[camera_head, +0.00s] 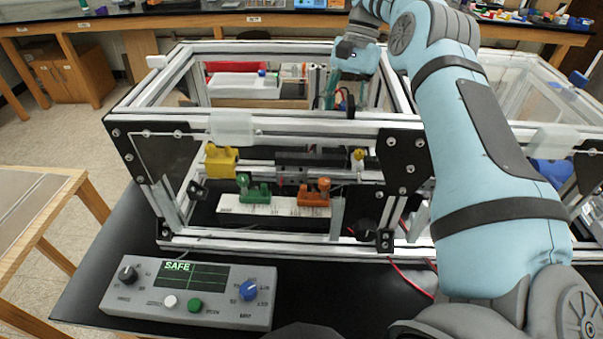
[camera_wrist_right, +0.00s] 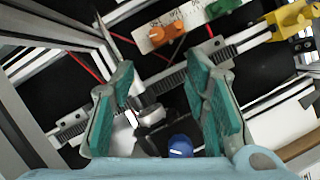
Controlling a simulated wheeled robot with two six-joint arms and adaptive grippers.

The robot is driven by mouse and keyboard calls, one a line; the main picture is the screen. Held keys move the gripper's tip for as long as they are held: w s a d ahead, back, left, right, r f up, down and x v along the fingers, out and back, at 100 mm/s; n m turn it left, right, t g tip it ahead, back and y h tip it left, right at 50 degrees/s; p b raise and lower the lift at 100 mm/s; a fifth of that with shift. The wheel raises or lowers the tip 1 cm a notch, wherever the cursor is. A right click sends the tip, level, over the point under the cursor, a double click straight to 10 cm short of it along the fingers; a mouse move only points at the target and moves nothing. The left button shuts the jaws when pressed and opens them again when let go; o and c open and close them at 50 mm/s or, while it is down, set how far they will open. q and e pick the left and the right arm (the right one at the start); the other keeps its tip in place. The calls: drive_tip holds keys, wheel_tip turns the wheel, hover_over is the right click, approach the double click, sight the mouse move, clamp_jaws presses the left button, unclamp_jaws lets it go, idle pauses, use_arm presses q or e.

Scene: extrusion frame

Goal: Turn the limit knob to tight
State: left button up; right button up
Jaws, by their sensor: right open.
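A grey control box (camera_head: 190,318) lies on the black table at the front left. It has a black knob (camera_head: 128,274) on its left, a blue knob (camera_head: 249,290) on its right, and white and green buttons. Its screen (camera_head: 190,275) reads "SAFE". The knob labels are too small to read surely, so I cannot tell which is the limit knob. My right gripper (camera_head: 338,97) is over the extrusion frame, far from the box. In the right wrist view my right gripper (camera_wrist_right: 165,110) is open and empty, pointing down at a rail. My left gripper is not in view.
The aluminium extrusion frame (camera_head: 300,122) fills the middle. Inside are a yellow block (camera_head: 221,161), a green piece (camera_head: 252,190) and an orange piece (camera_head: 314,192) by a white scale strip (camera_head: 270,207). The right wrist view also shows a blue part (camera_wrist_right: 180,147) below the fingers.

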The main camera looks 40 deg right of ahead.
drive_tip(key=b+x, duration=0.2)
drive_tip(key=x, duration=0.3)
drive_tip(key=b+x, duration=0.2)
drive_tip(key=x, duration=0.2)
drive_tip(key=b+x, duration=0.2)
drive_tip(key=x, duration=0.3)
drive_tip(key=shift+s+f, duration=0.3)
clamp_jaws()
drive_tip(key=m+b, duration=0.1)
drive_tip(key=b, duration=0.2)
drive_tip(key=shift+f, duration=0.3)
drive_tip(key=shift+s+r+m+t+b, duration=0.15)
drive_tip(key=shift+m+t+b, duration=0.25)
drive_tip(key=shift+m, duration=0.2)
drive_tip(key=shift+r, duration=0.2)
